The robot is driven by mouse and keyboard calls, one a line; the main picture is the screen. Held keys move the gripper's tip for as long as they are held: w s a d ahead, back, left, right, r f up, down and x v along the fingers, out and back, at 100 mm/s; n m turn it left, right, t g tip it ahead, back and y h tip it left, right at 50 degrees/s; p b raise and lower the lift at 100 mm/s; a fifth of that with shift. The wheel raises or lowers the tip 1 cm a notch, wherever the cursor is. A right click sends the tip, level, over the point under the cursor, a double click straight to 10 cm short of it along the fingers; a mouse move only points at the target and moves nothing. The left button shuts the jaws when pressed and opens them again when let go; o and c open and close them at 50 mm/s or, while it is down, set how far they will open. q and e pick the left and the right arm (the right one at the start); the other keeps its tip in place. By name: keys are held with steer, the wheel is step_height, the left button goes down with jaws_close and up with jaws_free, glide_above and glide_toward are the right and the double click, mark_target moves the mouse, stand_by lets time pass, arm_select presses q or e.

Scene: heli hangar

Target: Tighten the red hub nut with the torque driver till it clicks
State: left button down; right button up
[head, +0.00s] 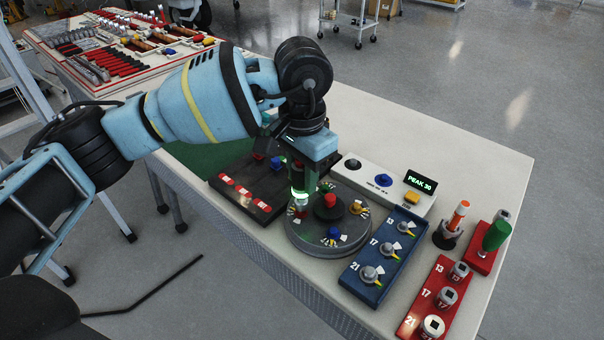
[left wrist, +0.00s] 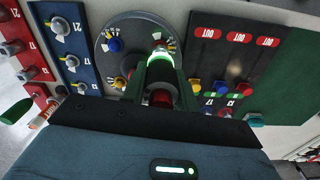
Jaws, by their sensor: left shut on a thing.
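My left gripper (head: 301,178) is shut on the torque driver, upright over the left part of the round grey hub (head: 288,237). The driver (left wrist: 160,98) has a red end between my fingers and a glowing green ring (head: 299,194). Its lower end is at the hub face beside a marked scale; I cannot tell how it sits on the nut. The red hub nut is hidden under the driver. A blue nut (head: 333,233), a yellow nut (head: 357,207) and a red centre cap (head: 328,203) show on the hub. My right gripper is out of view.
A panel display (head: 420,184) reads "PEAK 30". A blue tray (head: 352,283) and a red tray (head: 409,325) stand right of the hub. Orange (head: 459,215) and green (head: 496,235) handles stand upright beyond. A black board (head: 228,180) lies left; the table's far right is clear.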

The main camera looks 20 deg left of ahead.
arm_select(q)
steer(key=shift+r+p, duration=0.4)
steer(key=shift+r, duration=0.45)
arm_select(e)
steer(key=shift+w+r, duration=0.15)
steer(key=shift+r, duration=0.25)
